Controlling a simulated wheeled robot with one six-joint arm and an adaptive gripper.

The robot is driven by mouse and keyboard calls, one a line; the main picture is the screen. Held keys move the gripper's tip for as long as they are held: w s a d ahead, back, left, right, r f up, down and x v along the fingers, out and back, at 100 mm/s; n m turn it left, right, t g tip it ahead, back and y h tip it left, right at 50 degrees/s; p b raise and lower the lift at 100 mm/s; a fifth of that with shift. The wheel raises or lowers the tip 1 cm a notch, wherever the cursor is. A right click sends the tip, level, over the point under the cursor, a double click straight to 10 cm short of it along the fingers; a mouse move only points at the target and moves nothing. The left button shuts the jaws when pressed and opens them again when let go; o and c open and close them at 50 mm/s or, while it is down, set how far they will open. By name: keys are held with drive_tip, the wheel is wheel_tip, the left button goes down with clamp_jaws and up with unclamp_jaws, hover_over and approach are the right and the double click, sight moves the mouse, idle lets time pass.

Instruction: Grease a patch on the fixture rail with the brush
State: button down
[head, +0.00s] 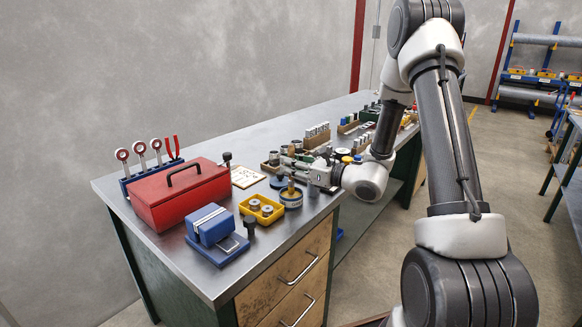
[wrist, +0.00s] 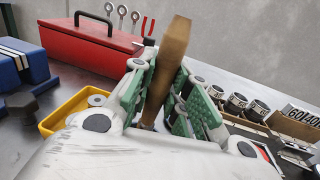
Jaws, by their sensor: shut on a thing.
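My gripper (head: 292,167) is over the right part of the near bench end. In the wrist view its green-padded fingers (wrist: 167,100) are shut on the brush, whose brown wooden handle (wrist: 169,62) sticks up between them. The brush's lower end is hidden there. A round tin (head: 291,198) with a blue and pale label stands just below the gripper in the head view; I cannot tell whether the brush touches it. A blue fixture (head: 208,226) with a pale metal strip on top, possibly the rail, sits at the near left, apart from the gripper. It also shows in the wrist view (wrist: 22,62).
A red toolbox (head: 180,194) stands behind the blue fixture. A yellow tray (head: 269,218) with spools lies between the fixture and the tin. A dark knobbed piece (head: 249,228) stands beside the fixture. Racks of small parts (head: 316,140) fill the bench farther back.

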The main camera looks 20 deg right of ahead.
sight(291, 145)
drive_tip(key=shift+r, duration=3.1)
